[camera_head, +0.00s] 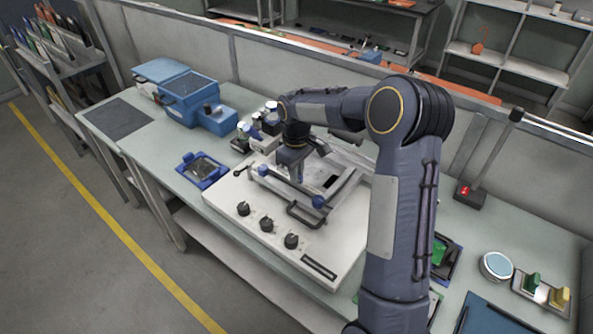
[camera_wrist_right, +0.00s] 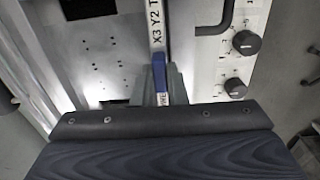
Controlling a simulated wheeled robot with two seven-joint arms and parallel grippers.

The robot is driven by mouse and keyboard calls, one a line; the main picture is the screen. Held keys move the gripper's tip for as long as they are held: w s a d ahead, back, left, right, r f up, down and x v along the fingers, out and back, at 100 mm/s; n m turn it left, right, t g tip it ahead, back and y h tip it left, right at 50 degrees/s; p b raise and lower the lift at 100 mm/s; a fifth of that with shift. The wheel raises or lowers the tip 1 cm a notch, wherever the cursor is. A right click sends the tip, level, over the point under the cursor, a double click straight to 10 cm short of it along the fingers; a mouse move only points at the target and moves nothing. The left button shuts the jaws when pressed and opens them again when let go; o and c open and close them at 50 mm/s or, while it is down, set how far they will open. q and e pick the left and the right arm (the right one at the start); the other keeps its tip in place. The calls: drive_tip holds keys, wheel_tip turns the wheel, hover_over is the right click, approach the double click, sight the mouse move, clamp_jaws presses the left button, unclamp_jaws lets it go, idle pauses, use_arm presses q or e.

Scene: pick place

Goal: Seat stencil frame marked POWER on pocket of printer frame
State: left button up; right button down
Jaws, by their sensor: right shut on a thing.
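The printer is a white box (camera_head: 230,203) on the bench, with black knobs along its front. On top is its grey metal printer frame (camera_head: 345,187) with blue knobs. My right gripper (camera_head: 296,172) reaches down over its front left part. In the right wrist view, my right gripper (camera_wrist_right: 162,85) is shut on a blue piece at a pale label bar reading "X3 Y2 T" (camera_wrist_right: 157,25), which I take as the stencil frame's edge. Letters like "WE" show between the fingers. A plate with small holes (camera_wrist_right: 95,45) lies left. Whether it sits in the pocket cannot be told. My left gripper is out of view.
A blue tray (camera_head: 202,168) lies left of the printer, and a blue machine (camera_head: 195,98) stands behind it. Small bottles (camera_head: 262,118) stand close behind the printer. A round tin (camera_head: 495,265) and a red-lit stand (camera_head: 468,195) are at right.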

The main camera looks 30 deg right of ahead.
drive_tip(key=shift+f, duration=0.35)
idle(0.5)
drive_tip(key=c, duration=1.4)
unclamp_jaws()
drive_tip(key=c, duration=0.3)
drive_tip(key=shift+c, duration=0.2)
drive_tip(key=shift+r+p, duration=2.5)
drive_tip(key=shift+r, duration=1.05)
